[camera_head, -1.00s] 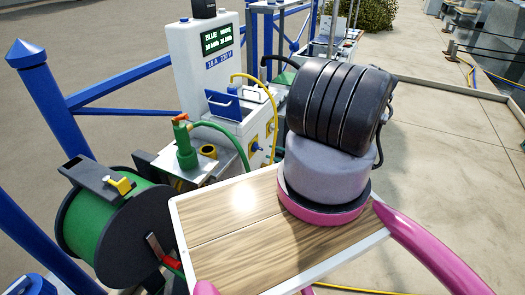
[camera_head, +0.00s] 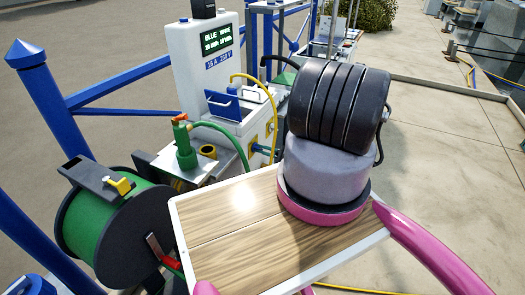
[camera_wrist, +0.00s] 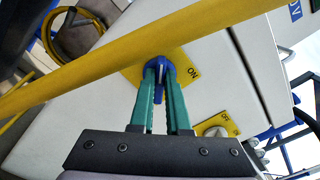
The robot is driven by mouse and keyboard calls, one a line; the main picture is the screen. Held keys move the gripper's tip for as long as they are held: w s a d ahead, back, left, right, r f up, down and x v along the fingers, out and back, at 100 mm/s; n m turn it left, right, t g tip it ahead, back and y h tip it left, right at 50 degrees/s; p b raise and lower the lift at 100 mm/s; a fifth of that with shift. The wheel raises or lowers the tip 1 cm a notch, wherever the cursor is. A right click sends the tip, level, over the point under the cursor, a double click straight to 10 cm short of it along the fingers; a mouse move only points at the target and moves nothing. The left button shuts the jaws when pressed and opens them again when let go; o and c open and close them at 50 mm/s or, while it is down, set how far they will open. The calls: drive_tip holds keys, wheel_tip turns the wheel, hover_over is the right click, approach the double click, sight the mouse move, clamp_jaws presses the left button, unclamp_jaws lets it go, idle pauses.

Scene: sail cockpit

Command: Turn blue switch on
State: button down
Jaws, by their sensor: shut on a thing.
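The blue switch (camera_wrist: 158,64) sits on a yellow plate (camera_wrist: 184,62) on a white cabinet face in the wrist view. The plate has the word ON at its right edge. My gripper (camera_wrist: 161,88) has two teal fingers, one on each side of the switch's handle, shut on it. The handle lies between the fingers, roughly in line with them; its exact angle is partly hidden. In the head view, the fingers show small at the side of the white pedestal (camera_head: 203,62), and my arm hides most of the gripper.
A yellow hose (camera_wrist: 130,57) crosses the wrist view close in front of the switch. A second yellow plate with a pale knob (camera_wrist: 212,129) is at the lower right. In the head view, a green hose (camera_head: 232,143) and a green reel (camera_head: 115,225) stand at the left.

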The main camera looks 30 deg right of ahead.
drive_tip(key=shift+m, duration=0.3)
drive_tip(key=shift+w+d+m, duration=0.1)
drive_tip(key=shift+d+m, duration=0.05)
drive_tip(key=shift+m, duration=2.7)
drive_tip(key=shift+w+d+m, duration=0.15)
drive_tip(key=shift+m, duration=2.75)
drive_tip(key=shift+w+d+m, duration=0.1)
drive_tip(key=shift+d+m, duration=0.05)
drive_tip(key=shift+m, duration=2.7)
drive_tip(key=c, duration=0.9)
unclamp_jaws()
